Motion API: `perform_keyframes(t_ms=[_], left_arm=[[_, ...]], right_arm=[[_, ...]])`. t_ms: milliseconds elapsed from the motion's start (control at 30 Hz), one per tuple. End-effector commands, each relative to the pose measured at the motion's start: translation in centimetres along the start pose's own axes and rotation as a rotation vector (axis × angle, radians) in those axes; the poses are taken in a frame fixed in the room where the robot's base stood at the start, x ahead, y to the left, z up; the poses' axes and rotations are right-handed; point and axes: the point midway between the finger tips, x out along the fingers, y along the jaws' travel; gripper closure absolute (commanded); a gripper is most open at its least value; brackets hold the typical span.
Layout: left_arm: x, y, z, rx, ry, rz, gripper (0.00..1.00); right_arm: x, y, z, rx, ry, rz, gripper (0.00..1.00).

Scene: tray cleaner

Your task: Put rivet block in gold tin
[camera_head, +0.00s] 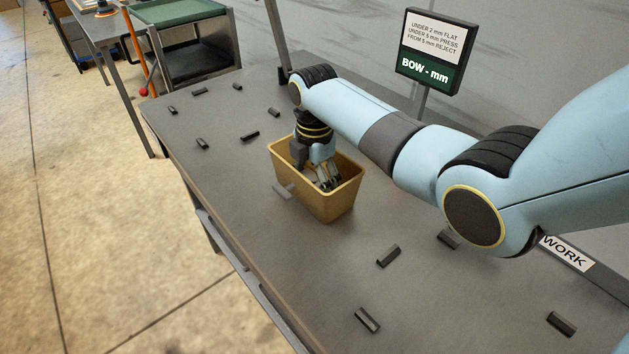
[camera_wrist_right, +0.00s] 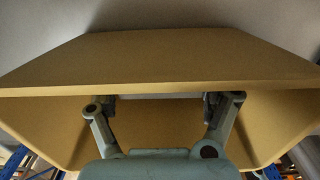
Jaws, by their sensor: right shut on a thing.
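The gold tin (camera_head: 335,207) is an open box standing on the grey table. My right gripper (camera_head: 328,180) points down into it from above, with its fingers below the rim level. In the right wrist view the tin's wall (camera_wrist_right: 160,62) crosses in front of my right gripper (camera_wrist_right: 160,98). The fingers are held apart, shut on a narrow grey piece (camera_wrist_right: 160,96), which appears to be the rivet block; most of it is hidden. My left gripper is not in view.
Several small dark blocks (camera_head: 388,256) lie spread over the table (camera_head: 300,260). A sign (camera_head: 436,50) stands at the back. A green-topped cart (camera_head: 180,12) stands beyond the table.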

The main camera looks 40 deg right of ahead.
Motion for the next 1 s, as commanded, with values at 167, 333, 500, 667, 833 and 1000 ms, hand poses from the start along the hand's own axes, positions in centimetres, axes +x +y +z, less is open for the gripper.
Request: perform_keyframes(t_ms=[167, 333, 500, 667, 833, 1000], left_arm=[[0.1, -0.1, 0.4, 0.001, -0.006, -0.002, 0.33], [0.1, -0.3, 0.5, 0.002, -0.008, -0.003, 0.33], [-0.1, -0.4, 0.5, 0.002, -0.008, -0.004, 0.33], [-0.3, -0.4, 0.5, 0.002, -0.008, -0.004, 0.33], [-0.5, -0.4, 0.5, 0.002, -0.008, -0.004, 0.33], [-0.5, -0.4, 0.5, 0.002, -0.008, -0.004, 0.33]], right_arm=[[0.2, 0.0, 0.0, 0.000, 0.000, 0.000, 0.03], [0.2, 0.0, 0.0, 0.000, 0.000, 0.000, 0.00], [-0.1, 0.0, 0.0, 0.000, 0.000, 0.000, 0.00], [-2.1, 0.1, 0.0, 0.000, -0.001, 0.003, 0.00], [-6.0, 0.1, 0.0, 0.001, -0.001, 0.005, 0.00], [-9.4, 0.1, 0.0, 0.000, 0.000, 0.003, 0.00]])
